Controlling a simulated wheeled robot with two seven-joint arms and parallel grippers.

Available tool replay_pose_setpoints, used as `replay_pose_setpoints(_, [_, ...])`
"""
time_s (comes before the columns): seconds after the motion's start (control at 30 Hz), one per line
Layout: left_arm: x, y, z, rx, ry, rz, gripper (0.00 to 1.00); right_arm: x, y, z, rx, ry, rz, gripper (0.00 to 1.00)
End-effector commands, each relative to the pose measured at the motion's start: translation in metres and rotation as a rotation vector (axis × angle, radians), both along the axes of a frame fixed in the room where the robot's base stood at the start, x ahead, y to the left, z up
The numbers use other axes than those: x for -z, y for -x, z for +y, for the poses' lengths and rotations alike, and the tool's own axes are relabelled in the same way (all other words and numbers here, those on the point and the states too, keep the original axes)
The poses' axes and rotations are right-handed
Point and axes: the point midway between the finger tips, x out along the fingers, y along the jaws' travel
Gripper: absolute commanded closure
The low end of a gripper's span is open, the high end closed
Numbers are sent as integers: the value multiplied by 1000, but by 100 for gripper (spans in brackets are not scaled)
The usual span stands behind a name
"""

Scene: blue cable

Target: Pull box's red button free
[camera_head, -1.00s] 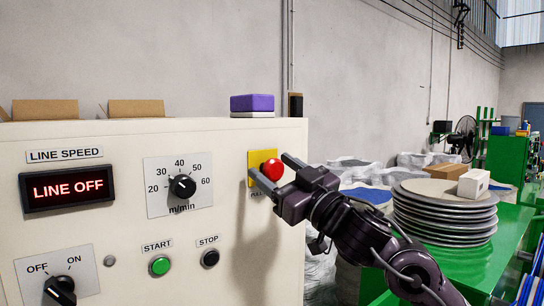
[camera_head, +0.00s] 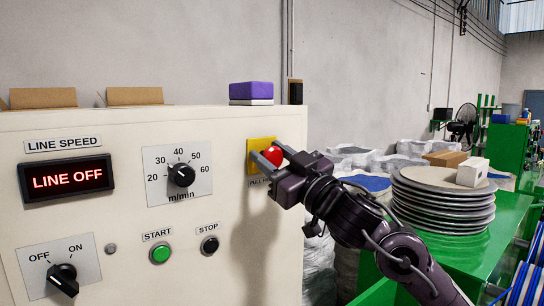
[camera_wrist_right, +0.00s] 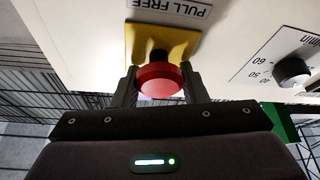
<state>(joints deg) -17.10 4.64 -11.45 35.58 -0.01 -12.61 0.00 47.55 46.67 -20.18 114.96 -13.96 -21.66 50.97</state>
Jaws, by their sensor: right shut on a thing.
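The box (camera_head: 110,220) is a cream control panel with a lit "LINE OFF" display (camera_head: 66,181). Its red button (camera_head: 273,154) sits on a yellow plate (camera_head: 258,144) at the panel's upper right. My right gripper (camera_head: 266,157) comes in from the right with its fingers around the button. In the right wrist view the red button (camera_wrist_right: 159,80) lies between the two fingers (camera_wrist_right: 160,88), with its dark stem showing toward the yellow plate (camera_wrist_right: 162,38). The gripper is shut on the button. A "PULL FREE" label is partly hidden by the gripper. My left gripper is not in view.
The panel also carries a speed knob (camera_head: 181,175), a green START button (camera_head: 160,254), a black STOP button (camera_head: 209,245) and an OFF/ON switch (camera_head: 62,278). A purple-and-white block (camera_head: 251,92) lies on top. Stacked discs (camera_head: 443,205) stand on a green table at right.

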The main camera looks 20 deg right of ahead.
Motion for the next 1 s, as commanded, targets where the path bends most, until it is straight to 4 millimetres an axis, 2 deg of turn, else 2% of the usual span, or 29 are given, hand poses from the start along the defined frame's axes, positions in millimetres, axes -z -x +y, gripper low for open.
replay_pose_setpoints(0.17, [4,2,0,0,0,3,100,2,10,-3,0,1,2,100])
replay_pose_setpoints(0.4, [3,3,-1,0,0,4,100,2,10,-3,-1,3,3,100])
replay_pose_setpoints(0.43, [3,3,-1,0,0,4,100,2,10,-3,-1,3,3,57])
replay_pose_setpoints(0.57, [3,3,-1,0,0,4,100,1,10,-3,-1,2,2,40])
replay_pose_setpoints(0.87, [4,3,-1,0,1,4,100,2,11,-4,1,1,0,39])
replay_pose_setpoints(1.0, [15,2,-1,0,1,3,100,10,22,-10,2,1,0,39])
